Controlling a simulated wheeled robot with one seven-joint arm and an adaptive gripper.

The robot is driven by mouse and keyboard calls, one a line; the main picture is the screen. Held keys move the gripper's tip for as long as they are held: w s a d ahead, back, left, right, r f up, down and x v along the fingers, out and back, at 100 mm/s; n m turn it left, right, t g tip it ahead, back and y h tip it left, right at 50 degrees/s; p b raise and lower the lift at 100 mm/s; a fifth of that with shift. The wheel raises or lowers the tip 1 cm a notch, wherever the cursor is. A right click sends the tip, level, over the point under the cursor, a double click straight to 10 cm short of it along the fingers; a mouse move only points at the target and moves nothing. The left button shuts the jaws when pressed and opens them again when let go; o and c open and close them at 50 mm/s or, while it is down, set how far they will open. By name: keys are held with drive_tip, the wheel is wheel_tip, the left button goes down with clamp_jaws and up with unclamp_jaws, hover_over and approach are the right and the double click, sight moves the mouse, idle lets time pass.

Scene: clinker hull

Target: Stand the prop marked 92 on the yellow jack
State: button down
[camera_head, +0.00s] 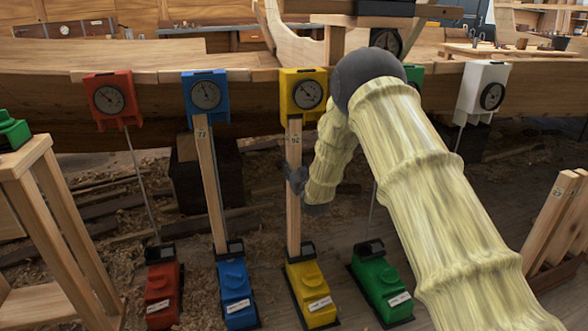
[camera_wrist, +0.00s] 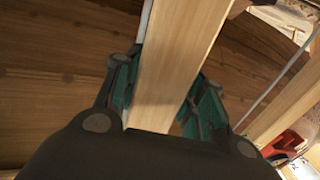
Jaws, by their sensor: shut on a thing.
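The prop marked 92 (camera_head: 294,220) is a pale wooden bar, upright below the yellow gauge (camera_head: 304,93). Its lower end is at the dark cup on the back of the yellow jack (camera_head: 312,285); whether it bears on the cup floor cannot be told. Its top overlaps the underside of the yellow gauge in the picture. My gripper (camera_head: 297,180) is shut on the prop around mid-height. In the wrist view the prop (camera_wrist: 185,50) runs between the two green-padded fingers of my gripper (camera_wrist: 165,80).
Props lean in a rack (camera_head: 550,215) at right. A wooden stand (camera_head: 60,220) is at left. The hull (camera_head: 250,125) runs behind.

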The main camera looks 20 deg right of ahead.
drive_tip(key=c, duration=0.8)
unclamp_jaws()
drive_tip(key=shift+s+f, duration=0.1)
drive_tip(key=shift+s, duration=0.05)
drive_tip(key=s, duration=1.1)
drive_tip(key=shift+s+d, duration=0.25)
drive_tip(key=shift+s, duration=0.1)
drive_tip(key=shift+s+d+p, duration=0.1)
drive_tip(key=shift+s+p, duration=0.5)
drive_tip(key=shift+s, duration=1.85)
